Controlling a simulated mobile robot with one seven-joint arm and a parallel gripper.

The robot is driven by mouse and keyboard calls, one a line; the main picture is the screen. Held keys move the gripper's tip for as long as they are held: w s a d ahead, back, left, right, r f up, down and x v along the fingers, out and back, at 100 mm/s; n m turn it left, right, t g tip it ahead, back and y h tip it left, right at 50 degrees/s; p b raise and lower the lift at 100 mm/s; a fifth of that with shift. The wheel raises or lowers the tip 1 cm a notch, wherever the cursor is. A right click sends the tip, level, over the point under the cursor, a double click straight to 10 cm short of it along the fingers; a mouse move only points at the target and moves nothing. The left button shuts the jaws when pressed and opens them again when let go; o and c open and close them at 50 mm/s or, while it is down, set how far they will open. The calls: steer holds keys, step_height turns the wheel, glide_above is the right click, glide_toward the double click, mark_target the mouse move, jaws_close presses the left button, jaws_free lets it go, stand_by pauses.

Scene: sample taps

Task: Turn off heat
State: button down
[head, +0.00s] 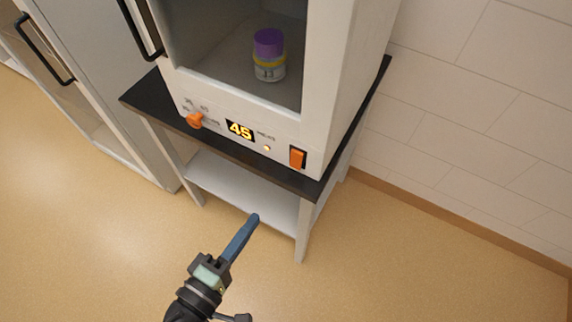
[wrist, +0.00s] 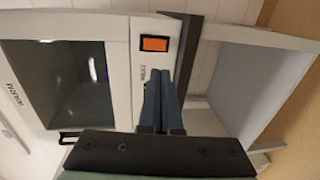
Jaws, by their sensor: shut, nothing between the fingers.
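A white oven-like heating cabinet (head: 341,95) stands on a table with a black top. Its front panel carries an orange knob (head: 195,120), a lit display (head: 240,130) reading 45, a small lit lamp (head: 267,148) and an orange rocker switch (head: 297,157) at the right. In the wrist view the orange switch (wrist: 155,44) is above my fingertips. My gripper (head: 254,218) is shut and empty, in front of and below the panel in the head view, apart from the switch. It also shows in the wrist view (wrist: 160,76), with its blue fingers together.
A jar with a purple lid (head: 269,55) stands inside the cabinet behind its window. The black tabletop (head: 146,91) juts out below the panel, with a white lower shelf (head: 240,190) underneath. A grey cabinet (head: 95,60) stands left. Floor (head: 420,270) at the right is clear.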

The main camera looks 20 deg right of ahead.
mark_target(293, 165)
steer(key=shift+w, duration=0.1)
steer(key=x, duration=1.4)
steer(key=shift+f, duration=0.15)
